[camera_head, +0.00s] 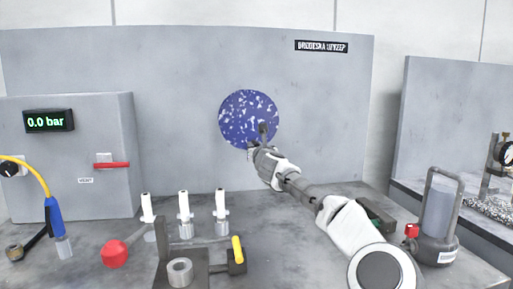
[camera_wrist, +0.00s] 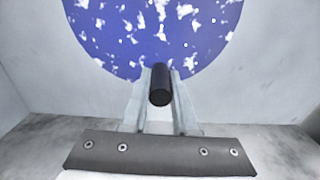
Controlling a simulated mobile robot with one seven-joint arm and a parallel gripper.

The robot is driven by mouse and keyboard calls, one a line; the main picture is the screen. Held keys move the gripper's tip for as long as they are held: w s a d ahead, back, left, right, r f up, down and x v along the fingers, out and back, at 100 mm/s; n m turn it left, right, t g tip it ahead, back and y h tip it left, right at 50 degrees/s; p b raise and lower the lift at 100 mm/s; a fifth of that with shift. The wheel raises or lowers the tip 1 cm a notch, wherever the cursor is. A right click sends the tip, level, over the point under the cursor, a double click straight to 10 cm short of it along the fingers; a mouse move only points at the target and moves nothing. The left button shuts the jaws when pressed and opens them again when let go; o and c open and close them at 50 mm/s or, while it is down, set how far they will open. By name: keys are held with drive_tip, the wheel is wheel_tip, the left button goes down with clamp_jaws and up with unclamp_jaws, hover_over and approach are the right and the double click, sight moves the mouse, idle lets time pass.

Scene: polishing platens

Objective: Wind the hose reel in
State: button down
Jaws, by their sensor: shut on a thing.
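The reel shows as a round blue disc with white speckles (camera_head: 245,110) on the upright grey panel, and it fills the top of the wrist view (camera_wrist: 150,30). A short black cylindrical handle (camera_wrist: 160,88) stands out from the lower part of the disc. My gripper (camera_head: 260,146) is at the disc's lower right edge in the head view. In the wrist view its two grey fingers (camera_wrist: 160,100) are closed on the handle, one on each side. No hose can be made out, and part of the disc's lower edge is behind my gripper.
A grey box with a 0.0 bar display (camera_head: 49,121) and a red lever (camera_head: 112,165) stands left. Several white nozzles (camera_head: 184,213), a red knob (camera_head: 115,254) and a yellow-handled fixture (camera_head: 238,250) occupy the bench front. A clear canister (camera_head: 440,215) stands right.

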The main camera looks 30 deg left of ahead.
drive_tip(key=shift+r, duration=0.1)
drive_tip(key=c, duration=0.7)
unclamp_jaws()
drive_tip(key=shift+s+d+f+b, duration=0.2)
drive_tip(key=shift+s+d+b, duration=0.2)
drive_tip(key=shift+b, duration=0.4)
drive_tip(key=shift+b+v, duration=2.55)
drive_tip(key=shift+v, duration=5.6)
drive_tip(key=shift+s+a+r, duration=0.1)
